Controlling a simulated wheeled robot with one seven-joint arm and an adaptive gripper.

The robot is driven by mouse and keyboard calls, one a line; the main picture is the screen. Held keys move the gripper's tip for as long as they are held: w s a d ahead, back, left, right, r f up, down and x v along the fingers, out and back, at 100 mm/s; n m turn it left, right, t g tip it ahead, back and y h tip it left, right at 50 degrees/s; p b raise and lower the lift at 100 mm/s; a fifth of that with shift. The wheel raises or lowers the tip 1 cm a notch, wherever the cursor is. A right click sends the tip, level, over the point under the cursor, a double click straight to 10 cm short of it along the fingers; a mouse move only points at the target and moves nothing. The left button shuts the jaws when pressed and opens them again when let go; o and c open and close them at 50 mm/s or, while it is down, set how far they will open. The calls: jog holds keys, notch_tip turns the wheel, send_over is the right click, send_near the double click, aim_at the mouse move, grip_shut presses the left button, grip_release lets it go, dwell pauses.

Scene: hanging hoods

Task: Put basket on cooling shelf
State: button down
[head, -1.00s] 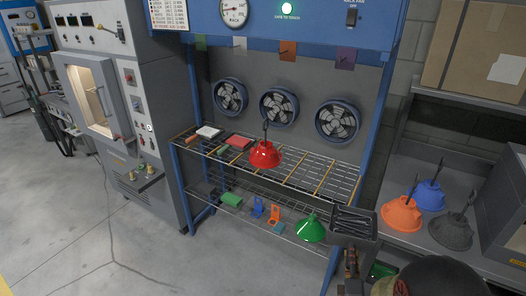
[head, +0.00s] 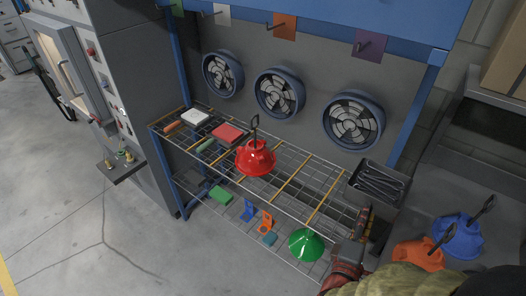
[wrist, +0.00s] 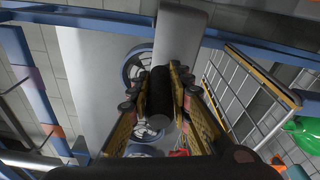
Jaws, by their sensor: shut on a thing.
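The dark basket (head: 378,184), with several dark rod-like pieces in it, is held up near the right end of the cooling shelf. My gripper (head: 364,218) is just below it in the head view. In the wrist view my gripper (wrist: 160,92) is shut on a black cylindrical grip (wrist: 160,100), which appears to be the basket's handle. The cooling shelf (head: 318,200) is a wire rack with yellow dividers, under three round fans. The basket overlaps the shelf's right end in the picture; I cannot tell its height above the wires.
A green hood (head: 306,245) is on the lower rack. Blue (head: 460,238) and orange (head: 418,254) hoods are at right. The upper rack's right part is clear.

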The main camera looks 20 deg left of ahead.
jog(key=shift+w+r, duration=0.1)
jog(key=shift+w, duration=0.1)
jog(key=w+a+f+b, duration=0.1)
jog(key=w+a+f, duration=0.1)
jog(key=a+f, duration=0.1)
jog(key=w+a+f+b, duration=0.2)
jog(key=w+a+f, duration=0.1)
jog(key=w+a+f+b, duration=0.2)
jog(key=w+a+f, duration=0.1)
jog(key=a, duration=0.1)
jog(key=shift+w, duration=0.25)
jog(key=f+b, duration=0.3)
jog(key=f, duration=0.1)
jog(key=shift+w+a, duration=0.25)
jog(key=shift+w, duration=0.05)
jog(key=shift+r, duration=0.1)
jog(key=c, duration=1.7)
grip_release()
jog(key=shift+f, duration=0.2)
jog(key=shift+o, duration=0.3)
